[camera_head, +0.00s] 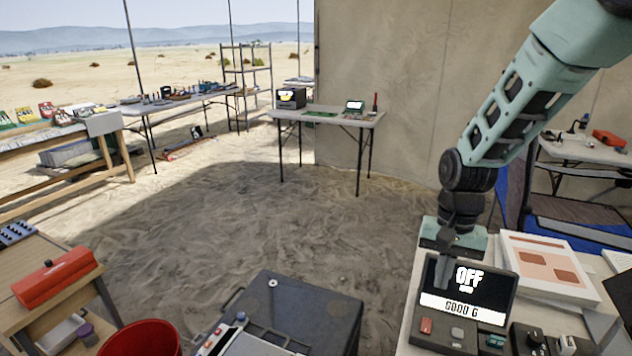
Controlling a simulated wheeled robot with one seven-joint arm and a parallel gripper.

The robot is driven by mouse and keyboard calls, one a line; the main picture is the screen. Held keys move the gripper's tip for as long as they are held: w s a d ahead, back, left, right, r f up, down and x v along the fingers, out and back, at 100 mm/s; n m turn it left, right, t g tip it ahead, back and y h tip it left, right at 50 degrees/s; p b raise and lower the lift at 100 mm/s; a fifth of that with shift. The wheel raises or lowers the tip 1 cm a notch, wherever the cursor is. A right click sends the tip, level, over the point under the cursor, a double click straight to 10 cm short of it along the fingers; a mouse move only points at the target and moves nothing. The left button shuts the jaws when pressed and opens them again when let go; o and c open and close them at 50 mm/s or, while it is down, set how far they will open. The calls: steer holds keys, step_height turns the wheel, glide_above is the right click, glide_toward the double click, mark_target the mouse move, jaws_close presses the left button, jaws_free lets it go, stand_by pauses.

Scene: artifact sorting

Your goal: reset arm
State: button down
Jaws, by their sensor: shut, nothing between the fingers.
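My teal and black arm (520,105) reaches down from the upper right. My gripper (441,283) points downward at the left part of a dark device (496,282) on the right-hand table. Its fingers are shut with nothing between them, and they cover part of the device's screen. The screen reads "OFF" above a white strip with partly hidden lettering. A red button (426,326), a grey-white button (457,333) and a green button (495,341) sit below the screen. I cannot tell whether the fingertips touch the device.
A white panel with orange patches (545,262) lies behind the device. A dark case (300,305), a red bucket (140,340) and a red toolbox (56,276) on a wooden table are to the left. A folding table (335,116) stands farther back. The sandy floor between is clear.

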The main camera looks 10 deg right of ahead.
steer(key=s+a+r+n, duration=0.4)
steer(key=s+a+n, duration=0.3)
steer(key=s+a, duration=0.2)
steer(key=s+a+r+n+t, duration=0.1)
steer(key=s+a+r+n, duration=0.3)
steer(key=s+a+n, duration=0.3)
steer(key=s+a, duration=0.2)
steer(key=s, duration=0.1)
steer(key=shift+s+a, duration=0.2)
steer(key=shift+a, duration=0.15)
